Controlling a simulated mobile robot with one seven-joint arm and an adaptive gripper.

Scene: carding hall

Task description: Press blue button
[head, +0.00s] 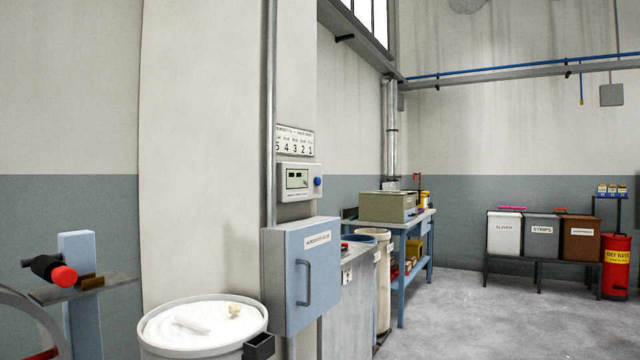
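A small blue button (318,182) sits at the right side of a pale wall box (300,181) with a small display. The box is fixed to the pillar in the middle of the head view, below a number plate. The button appears unobstructed from this side. My gripper does not show in the head view.
A blue-grey cabinet (303,273) with a handle hangs below the box. A white drum (203,328) holding white fibre stands in front at left. A red-tipped part (64,276) juts in at far left.

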